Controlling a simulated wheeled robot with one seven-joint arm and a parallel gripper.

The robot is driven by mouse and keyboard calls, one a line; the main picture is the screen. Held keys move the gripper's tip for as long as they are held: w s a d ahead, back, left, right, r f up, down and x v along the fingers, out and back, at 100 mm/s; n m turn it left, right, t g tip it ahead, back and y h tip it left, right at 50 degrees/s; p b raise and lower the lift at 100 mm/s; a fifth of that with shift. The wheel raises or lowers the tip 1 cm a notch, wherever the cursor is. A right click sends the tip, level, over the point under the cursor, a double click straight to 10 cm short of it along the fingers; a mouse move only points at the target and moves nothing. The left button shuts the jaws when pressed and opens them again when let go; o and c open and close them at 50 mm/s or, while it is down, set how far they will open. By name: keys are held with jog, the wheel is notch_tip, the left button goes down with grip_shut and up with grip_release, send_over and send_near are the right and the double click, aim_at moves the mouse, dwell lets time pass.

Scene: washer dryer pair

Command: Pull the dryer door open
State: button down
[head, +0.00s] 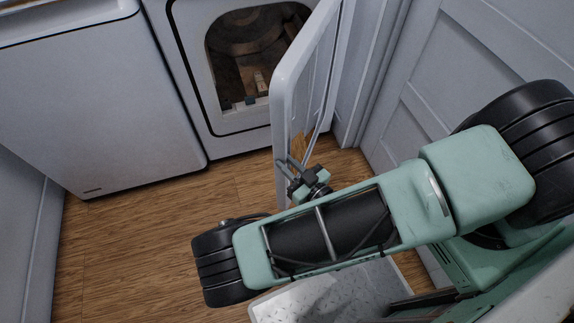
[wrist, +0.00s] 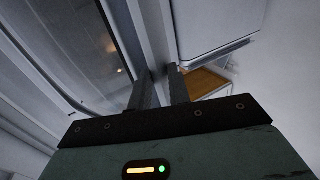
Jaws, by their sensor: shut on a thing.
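The dryer (head: 186,62) is the white machine at the top middle of the head view. Its door (head: 288,95) is swung well outward, hinged on the right, and the drum opening (head: 240,45) shows behind it. My gripper (head: 288,166) is at the door's lower free edge, partly hidden by my own arm. In the wrist view the two fingers (wrist: 162,86) are shut on the door's edge (wrist: 150,40), one finger on each side. The exact contact is dark and hard to see.
A second white machine (head: 90,100) stands left of the dryer. A white panelled surface (head: 470,65) rises on the right, close to my arm. The wood floor (head: 140,240) is clear in front of the machines.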

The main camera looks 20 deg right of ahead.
jog(key=c, duration=1.8)
grip_release()
jog(key=shift+w+d+r+h, duration=0.1)
jog(key=shift+w+d+h, duration=0.1)
jog(key=shift+d, duration=0.25)
jog(key=shift+w+d+r+h, duration=0.1)
jog(key=shift+d+h, duration=0.1)
jog(key=shift+d, duration=0.2)
jog(key=shift+o, duration=0.2)
jog(key=a+v, duration=0.1)
jog(key=v, duration=1.1)
jog(key=shift+s+f+y, duration=0.25)
jog(key=shift+f+y, duration=0.05)
jog(key=shift+f, duration=0.05)
